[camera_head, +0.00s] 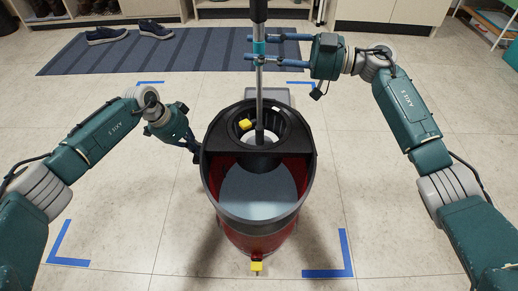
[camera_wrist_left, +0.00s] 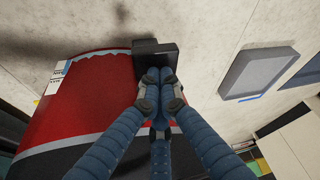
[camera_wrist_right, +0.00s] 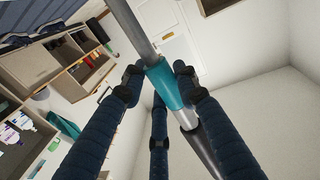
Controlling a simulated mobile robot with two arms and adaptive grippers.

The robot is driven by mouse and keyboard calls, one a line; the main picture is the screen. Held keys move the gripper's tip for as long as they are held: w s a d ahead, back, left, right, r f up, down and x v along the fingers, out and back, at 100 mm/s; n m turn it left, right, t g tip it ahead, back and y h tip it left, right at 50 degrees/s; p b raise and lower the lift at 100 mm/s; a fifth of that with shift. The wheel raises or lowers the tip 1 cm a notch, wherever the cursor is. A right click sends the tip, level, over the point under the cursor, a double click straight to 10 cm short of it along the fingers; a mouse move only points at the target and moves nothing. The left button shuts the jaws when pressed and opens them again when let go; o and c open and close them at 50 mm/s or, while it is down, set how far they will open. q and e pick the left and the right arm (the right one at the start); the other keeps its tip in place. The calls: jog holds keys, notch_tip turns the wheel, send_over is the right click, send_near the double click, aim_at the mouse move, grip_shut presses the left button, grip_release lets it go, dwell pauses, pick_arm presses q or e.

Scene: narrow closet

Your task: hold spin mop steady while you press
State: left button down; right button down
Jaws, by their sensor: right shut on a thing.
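The red spin mop bucket (camera_head: 258,228) stands on the floor, with a black rim, greyish water in front and a black spin basket (camera_head: 284,130) behind. The mop (camera_head: 259,85) stands nearly upright, its lower end inside the basket; its head is hard to make out. My right gripper (camera_head: 250,48) is shut around the mop's teal collar (camera_wrist_right: 168,84), with the grey pole running out both sides. My left gripper (camera_wrist_left: 160,76) has its fingertips together at the bucket's left side, over a black bracket (camera_wrist_left: 150,48). Whether the fingertips touch the bracket is unclear.
Blue tape corners (camera_head: 330,268) mark the floor around the bucket. A striped mat (camera_head: 170,52) with dark shoes (camera_head: 107,35) lies behind, before low shelving. A grey flat piece (camera_wrist_left: 255,72) shows beside the bucket. The tiled floor on both sides is clear.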

pick_arm(q)
jog(key=shift+r, duration=0.1)
dwell(0.4)
jog(key=shift+a+r, duration=0.1)
jog(key=shift+r, duration=2.35)
pick_arm(e)
jog(key=c, duration=1.2)
grip_release()
jog(key=shift+f, duration=0.1)
jog(key=d, duration=0.4)
jog(key=s+d, duration=0.1)
jog(key=d, duration=0.3)
jog(key=s+d, duration=0.1)
jog(key=d, duration=0.2)
jog(key=shift+d, duration=0.4)
